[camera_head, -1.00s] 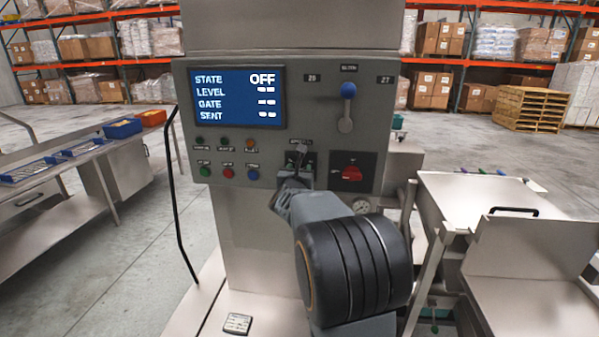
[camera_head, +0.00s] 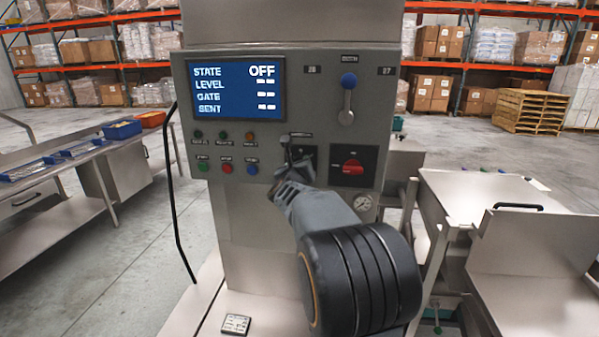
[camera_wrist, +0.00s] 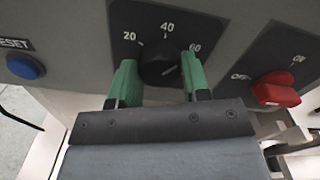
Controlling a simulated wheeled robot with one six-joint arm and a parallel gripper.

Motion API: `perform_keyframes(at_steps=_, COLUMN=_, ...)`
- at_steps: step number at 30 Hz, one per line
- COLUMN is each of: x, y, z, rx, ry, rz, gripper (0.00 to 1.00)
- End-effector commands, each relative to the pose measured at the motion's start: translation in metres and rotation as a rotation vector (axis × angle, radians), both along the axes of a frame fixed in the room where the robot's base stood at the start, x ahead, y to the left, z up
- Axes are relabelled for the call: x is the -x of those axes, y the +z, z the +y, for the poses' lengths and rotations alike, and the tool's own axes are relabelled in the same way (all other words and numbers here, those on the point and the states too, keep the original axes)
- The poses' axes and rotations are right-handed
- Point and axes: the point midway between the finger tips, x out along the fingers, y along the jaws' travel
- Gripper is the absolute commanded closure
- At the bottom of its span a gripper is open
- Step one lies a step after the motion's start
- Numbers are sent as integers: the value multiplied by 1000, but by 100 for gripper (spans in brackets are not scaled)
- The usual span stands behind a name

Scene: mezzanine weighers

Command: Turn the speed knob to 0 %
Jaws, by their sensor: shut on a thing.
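The speed knob (camera_wrist: 160,68) is a black round knob on a dark plate marked 20, 40 and 60 in the wrist view. A pale mark on it seems to point right, toward the 60 side; I cannot read it exactly. My gripper (camera_wrist: 160,76) has one green finger at each side of the knob and is shut on it. In the head view my gripper (camera_head: 289,172) is at the knob's plate (camera_head: 308,157), and my wrist hides the knob.
Right of the knob is a red OFF/ON switch (camera_head: 352,167). Left are a blue RESET button (camera_wrist: 25,67) and other small buttons. A steel hopper (camera_head: 490,190) stands at right.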

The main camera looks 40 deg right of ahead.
Motion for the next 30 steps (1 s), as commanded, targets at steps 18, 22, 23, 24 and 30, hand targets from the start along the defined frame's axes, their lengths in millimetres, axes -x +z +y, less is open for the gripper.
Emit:
perform_keyframes(at_steps=18, x=0, y=0, z=0, rx=422, ry=-1, rz=406, gripper=81)
perform_keyframes(at_steps=22, x=0, y=0, z=0, rx=511, ry=-1, rz=491, gripper=81)
perform_keyframes(at_steps=23, x=0, y=0, z=0, rx=532, ry=-1, rz=511, gripper=81)
perform_keyframes(at_steps=24, x=0, y=0, z=0, rx=559, ry=-1, rz=537, gripper=81)
perform_keyframes(at_steps=30, x=0, y=0, z=-1, rx=695, ry=-1, rz=669, gripper=81)
